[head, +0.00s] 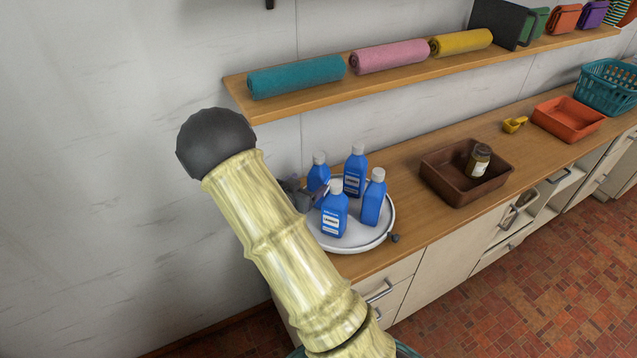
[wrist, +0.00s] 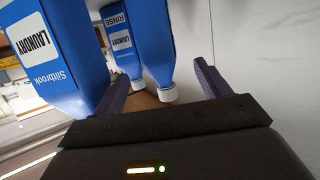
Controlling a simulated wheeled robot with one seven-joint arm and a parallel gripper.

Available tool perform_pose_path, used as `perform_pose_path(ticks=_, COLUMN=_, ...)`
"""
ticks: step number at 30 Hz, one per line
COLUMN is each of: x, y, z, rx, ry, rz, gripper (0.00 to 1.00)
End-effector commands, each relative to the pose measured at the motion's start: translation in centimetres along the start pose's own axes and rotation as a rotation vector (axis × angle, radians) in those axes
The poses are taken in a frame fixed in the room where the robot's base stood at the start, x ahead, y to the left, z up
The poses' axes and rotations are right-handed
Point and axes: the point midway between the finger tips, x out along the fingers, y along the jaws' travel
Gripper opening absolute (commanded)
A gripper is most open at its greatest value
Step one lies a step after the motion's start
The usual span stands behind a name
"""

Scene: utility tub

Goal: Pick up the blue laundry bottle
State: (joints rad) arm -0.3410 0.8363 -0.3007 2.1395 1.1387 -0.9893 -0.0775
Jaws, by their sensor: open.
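Several blue bottles with pale caps stand upright on a white round tray (head: 375,238) in the head view: one at front (head: 334,215), one at right (head: 374,203), one at back (head: 355,170) and one at left (head: 318,176). My gripper (head: 310,194) is at the tray's left side, close to the left and front bottles, partly hidden by my arm. In the wrist view, my gripper (wrist: 160,84) is open. A large bottle labelled Siltbrook Laundry (wrist: 55,50) is beside the left finger. Farther off are a Laundry Rinse bottle (wrist: 122,60) and another blue bottle (wrist: 150,40). No bottle is gripped.
A brown tub (head: 445,180) holding a dark jar (head: 478,161) is to the right on the wooden counter (head: 405,165). A shelf (head: 385,80) with rolled towels is above. The wall is behind.

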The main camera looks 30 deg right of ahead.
Motion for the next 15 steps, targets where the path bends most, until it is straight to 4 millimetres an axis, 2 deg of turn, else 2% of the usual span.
perform_pose_path(ticks=3, x=2.2, y=0.1, z=-0.1, rx=0.000, ry=0.001, rz=0.003, gripper=0.76)
perform_pose_path(ticks=6, x=3.4, y=0.1, z=-0.1, rx=0.001, ry=0.000, rz=0.002, gripper=0.76)
perform_pose_path(ticks=15, x=3.9, y=0.0, z=0.0, rx=0.000, ry=0.000, rz=-0.001, gripper=0.76)
